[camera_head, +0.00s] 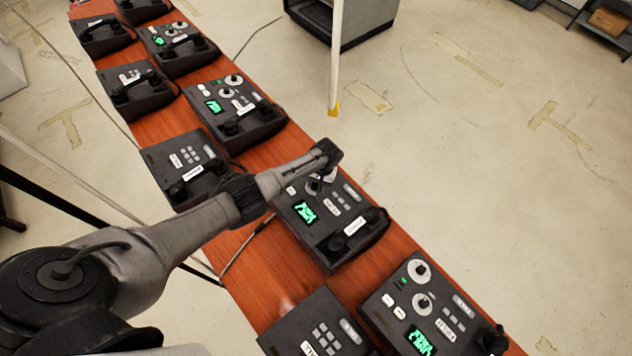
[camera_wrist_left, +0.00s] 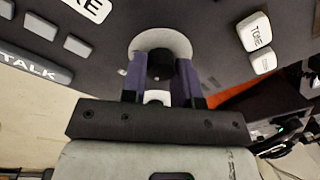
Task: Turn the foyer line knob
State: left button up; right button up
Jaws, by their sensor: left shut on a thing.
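My left gripper (camera_head: 322,172) reaches over the middle paging phone (camera_head: 328,250), a dark box with a lit green display (camera_head: 305,211) and a handset in front. In the left wrist view, the fingers of the left gripper (camera_wrist_left: 160,72) are shut on a dark round knob (camera_wrist_left: 160,62). The knob sits on a white dial (camera_wrist_left: 160,38), partly hidden by the fingers. In the head view the gripper covers most of this dial. I cannot read a foyer label in either view. My right gripper is not in view.
Several similar phones stand along the wooden table (camera_head: 269,274). One with two white dials (camera_head: 419,272) is nearer, at the lower right; another (camera_head: 232,112) is farther back. In the left wrist view, white keys (camera_wrist_left: 254,32) lie right of the dial. A white pole (camera_head: 336,55) stands behind the table.

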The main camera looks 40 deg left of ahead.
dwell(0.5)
pick_arm(q)
jog(key=o, duration=0.9)
jog(key=shift+w+r, duration=0.1)
jog(key=shift+r, duration=0.45)
jog(key=p+v, duration=0.2)
jog(key=v, duration=1)
jog(key=shift+w+r+p, duration=0.1)
jog(key=shift+r+p, duration=0.2)
jog(key=shift+r, duration=0.05)
